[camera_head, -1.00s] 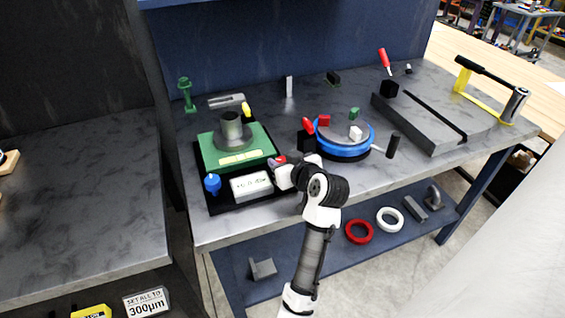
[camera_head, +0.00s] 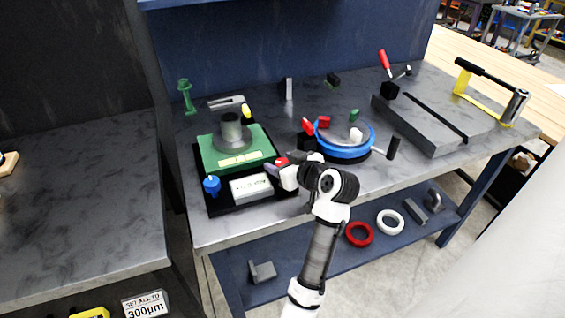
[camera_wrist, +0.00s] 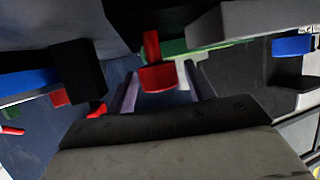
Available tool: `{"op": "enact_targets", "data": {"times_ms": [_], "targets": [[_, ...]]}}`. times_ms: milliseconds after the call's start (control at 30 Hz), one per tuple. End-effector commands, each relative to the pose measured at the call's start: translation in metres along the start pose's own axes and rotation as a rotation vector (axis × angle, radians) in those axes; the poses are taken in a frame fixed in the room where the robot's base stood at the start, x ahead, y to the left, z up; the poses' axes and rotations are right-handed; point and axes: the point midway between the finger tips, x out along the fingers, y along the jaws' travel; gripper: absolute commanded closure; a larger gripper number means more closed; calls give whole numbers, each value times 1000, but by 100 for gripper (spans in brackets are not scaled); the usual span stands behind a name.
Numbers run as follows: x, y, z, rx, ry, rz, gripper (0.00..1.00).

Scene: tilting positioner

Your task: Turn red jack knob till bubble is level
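The green tilting plate (camera_head: 262,146) sits on a black base (camera_head: 222,206) at the left of the bench. A pale yellowish strip (camera_head: 243,158) lies on its front edge; I cannot make out a bubble. The red jack knob (camera_head: 282,161) is at the plate's right front corner, partly hidden by my gripper (camera_head: 274,168). In the wrist view the red knob (camera_wrist: 157,77) shows between the two purple fingers of my gripper (camera_wrist: 163,88). The fingers are apart, with a visible gap on the right of the knob.
A blue knob (camera_head: 211,185) and a yellow knob (camera_head: 246,110) stand at other corners of the plate. A white lettered block (camera_head: 250,187) lies in front. A blue round table (camera_head: 345,152) with small blocks stands close at the right of my wrist.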

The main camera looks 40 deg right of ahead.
Motion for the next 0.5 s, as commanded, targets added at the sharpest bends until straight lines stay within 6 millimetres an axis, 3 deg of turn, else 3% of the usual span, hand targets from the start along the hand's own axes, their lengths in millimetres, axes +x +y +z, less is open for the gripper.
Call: {"op": "enact_targets", "data": {"times_ms": [333,500], "targets": [[-2,0,0,0,1,1,43],[-22,1,2,0,2,3,43]]}}
